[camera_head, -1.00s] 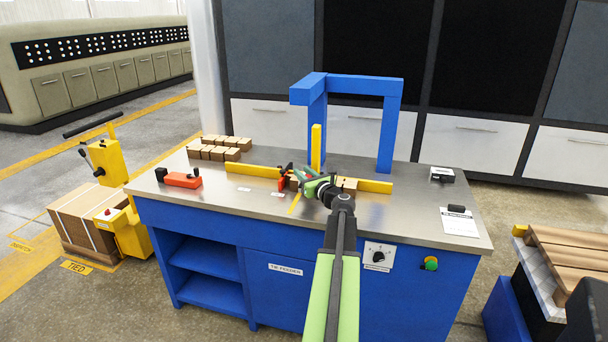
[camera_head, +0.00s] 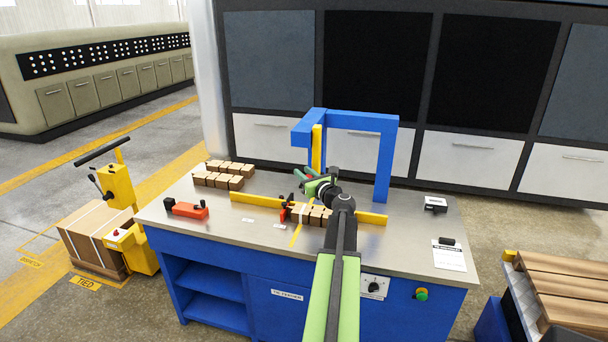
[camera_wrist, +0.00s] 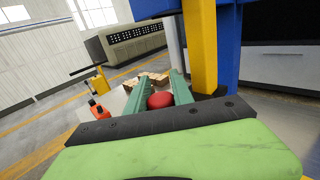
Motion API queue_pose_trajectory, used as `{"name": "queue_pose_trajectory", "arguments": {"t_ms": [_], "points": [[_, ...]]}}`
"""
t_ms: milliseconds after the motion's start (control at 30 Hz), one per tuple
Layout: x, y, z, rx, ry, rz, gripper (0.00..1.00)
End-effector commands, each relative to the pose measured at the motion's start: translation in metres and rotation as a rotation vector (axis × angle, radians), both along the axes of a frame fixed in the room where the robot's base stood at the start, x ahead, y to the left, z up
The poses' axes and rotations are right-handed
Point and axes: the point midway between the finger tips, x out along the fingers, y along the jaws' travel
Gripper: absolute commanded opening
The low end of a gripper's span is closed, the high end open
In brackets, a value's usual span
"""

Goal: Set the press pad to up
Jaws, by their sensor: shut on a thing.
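The press pad's yellow upright bar (camera_head: 317,147) stands by the blue frame (camera_head: 382,160), its top close to the frame's top beam. In the wrist view the yellow bar (camera_wrist: 201,45) rises just right of my fingers. My gripper (camera_head: 305,180) is raised above the table, left of and in front of the bar's lower end. In the wrist view its two green fingers (camera_wrist: 160,92) are shut on a round red knob (camera_wrist: 160,100). How the knob joins the bar is hidden.
A yellow fence (camera_head: 258,200) crosses the steel table (camera_head: 390,245). Brown blocks (camera_head: 312,216) with a red clamp sit below my gripper; more blocks (camera_head: 225,175) stand back left. A red tool (camera_head: 187,209) lies left. A clipboard (camera_head: 449,256) lies right.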

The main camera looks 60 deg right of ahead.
Motion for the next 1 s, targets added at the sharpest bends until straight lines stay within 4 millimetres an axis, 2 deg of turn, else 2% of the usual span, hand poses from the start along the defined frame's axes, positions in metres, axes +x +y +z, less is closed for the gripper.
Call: {"name": "queue_pose_trajectory", "arguments": {"t_ms": [33,333,367,533,867,1000], "points": [[-0.0007,-0.0004,0.0057,0.001,-0.004,-0.001,0.0],[-0.0009,-0.0012,0.0044,0.003,-0.006,-0.003,0.0],[-0.0009,-0.0013,0.0044,0.003,-0.006,-0.003,0.29],[-0.0009,-0.0012,0.004,0.002,-0.005,-0.003,0.5],[-0.0012,0.0002,0.0033,0.001,-0.003,-0.001,0.5],[-0.0041,0.0072,0.0032,0.001,-0.003,0.001,0.5]]}}
